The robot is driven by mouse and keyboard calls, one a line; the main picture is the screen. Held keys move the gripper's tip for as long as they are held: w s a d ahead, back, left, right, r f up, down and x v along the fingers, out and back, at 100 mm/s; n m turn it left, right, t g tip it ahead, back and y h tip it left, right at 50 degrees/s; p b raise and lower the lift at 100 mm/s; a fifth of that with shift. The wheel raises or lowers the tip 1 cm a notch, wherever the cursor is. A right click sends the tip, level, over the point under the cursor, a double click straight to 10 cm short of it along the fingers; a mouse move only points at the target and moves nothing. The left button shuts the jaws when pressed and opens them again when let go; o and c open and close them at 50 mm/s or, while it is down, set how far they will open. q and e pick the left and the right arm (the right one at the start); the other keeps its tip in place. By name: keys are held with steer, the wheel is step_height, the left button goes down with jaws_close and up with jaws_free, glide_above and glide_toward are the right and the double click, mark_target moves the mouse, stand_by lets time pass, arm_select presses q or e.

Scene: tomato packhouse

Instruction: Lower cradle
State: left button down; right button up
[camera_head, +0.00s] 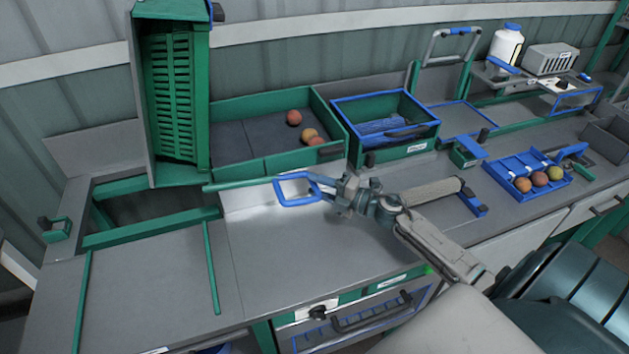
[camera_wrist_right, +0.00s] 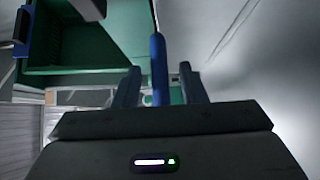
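The green slatted cradle (camera_head: 172,90) stands tipped up on end at the left of the bench in the head view. A green lever (camera_head: 240,184) runs right from its lower edge to a blue loop handle (camera_head: 298,203). My right gripper (camera_head: 338,192) is at the right end of this loop. In the right wrist view the blue bar of the handle (camera_wrist_right: 157,65) stands between the two fingers (camera_wrist_right: 158,85), with a gap on each side, so the gripper looks open around it. My left gripper is not in view.
A green bin (camera_head: 235,105) with a few tomatoes stands behind the handle. A blue-rimmed crate (camera_head: 385,98) is right of it. A blue tray (camera_head: 502,178) with several tomatoes lies at the right. An opening in the bench (camera_head: 155,205) lies below the cradle. The front bench top (camera_head: 290,250) is clear.

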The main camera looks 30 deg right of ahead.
steer(key=shift+w+a, duration=0.35)
steer(key=shift+w, duration=0.15)
jaws_close()
steer(key=shift+d+r, duration=0.1)
